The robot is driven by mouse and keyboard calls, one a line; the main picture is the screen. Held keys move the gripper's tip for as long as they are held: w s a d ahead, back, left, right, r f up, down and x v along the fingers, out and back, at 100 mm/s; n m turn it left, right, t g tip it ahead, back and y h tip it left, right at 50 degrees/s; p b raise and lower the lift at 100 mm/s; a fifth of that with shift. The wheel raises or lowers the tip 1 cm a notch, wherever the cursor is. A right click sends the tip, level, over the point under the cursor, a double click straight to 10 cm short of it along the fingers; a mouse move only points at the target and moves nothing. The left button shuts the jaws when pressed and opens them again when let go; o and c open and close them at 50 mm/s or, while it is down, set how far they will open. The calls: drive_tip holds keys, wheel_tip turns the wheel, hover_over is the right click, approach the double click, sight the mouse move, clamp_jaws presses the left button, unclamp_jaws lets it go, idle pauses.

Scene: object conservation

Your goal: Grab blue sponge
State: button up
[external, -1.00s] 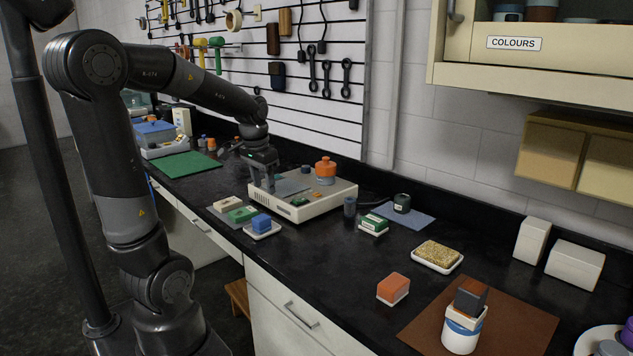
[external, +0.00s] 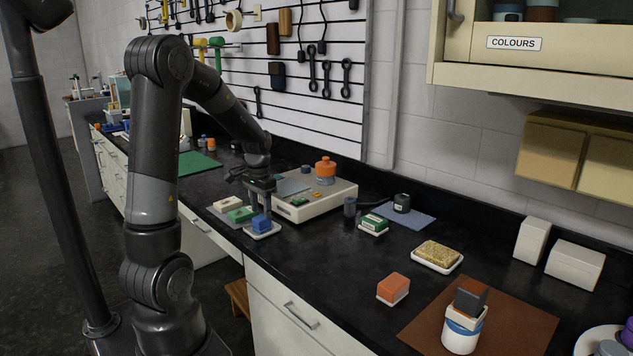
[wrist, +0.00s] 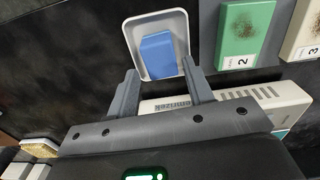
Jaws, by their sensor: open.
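The blue sponge (external: 261,223) sits in a small white tray (external: 270,233) near the front edge of the black counter. In the wrist view the blue sponge (wrist: 158,55) lies in the white tray (wrist: 182,28), beyond and roughly between my fingertips. My gripper (external: 258,203) is just above the sponge in the external view. In the wrist view my gripper (wrist: 160,80) has its two fingers spread apart with nothing between them. I cannot tell exactly how high the fingertips are above the tray.
A green block (wrist: 245,32) marked 2 and a pale block (wrist: 303,30) marked 3 stand beside the tray. A cream device (external: 318,202) with an orange-topped container (external: 325,170) stands behind. An orange block (external: 393,289) and a yellow sponge (external: 438,254) lie to the right.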

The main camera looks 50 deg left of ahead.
sight(261, 217)
wheel_tip(261, 217, down, 4)
drive_tip(key=shift+f, duration=0.25)
drive_tip(key=c, duration=0.7)
drive_tip(key=shift+r, duration=0.1)
drive_tip(key=shift+c, duration=0.2)
